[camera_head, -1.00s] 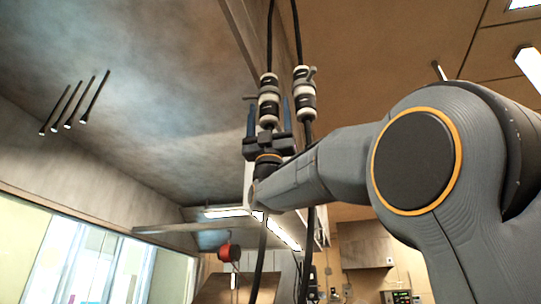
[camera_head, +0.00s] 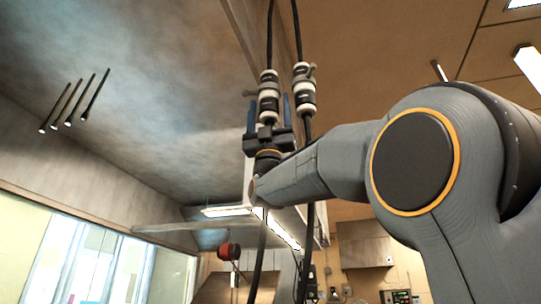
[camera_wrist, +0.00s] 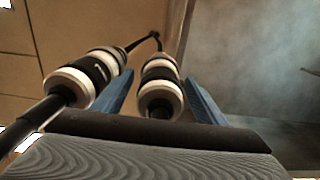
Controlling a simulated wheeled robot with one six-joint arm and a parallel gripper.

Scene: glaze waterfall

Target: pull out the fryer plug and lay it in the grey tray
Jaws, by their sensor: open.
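Two black-and-white plug connectors hang on black cables from above. The left connector (camera_head: 269,97) is between the blue fingers of my gripper (camera_head: 268,115) in the head view. In the wrist view this connector (camera_wrist: 160,88) stands between the open fingers of my gripper (camera_wrist: 164,98), with a gap visible on each side. The right connector (camera_head: 304,89) hangs just right of the gripper; in the wrist view it shows at left (camera_wrist: 88,78), outside the left finger. I cannot tell which connector is the fryer's. The grey tray is not in view.
A second cable (camera_head: 308,170) runs down close beside my gripper and arm. A steel hood (camera_head: 160,120) fills the left, with several thin rods (camera_head: 75,102) hanging from it. A red round object (camera_head: 229,251) hangs lower down.

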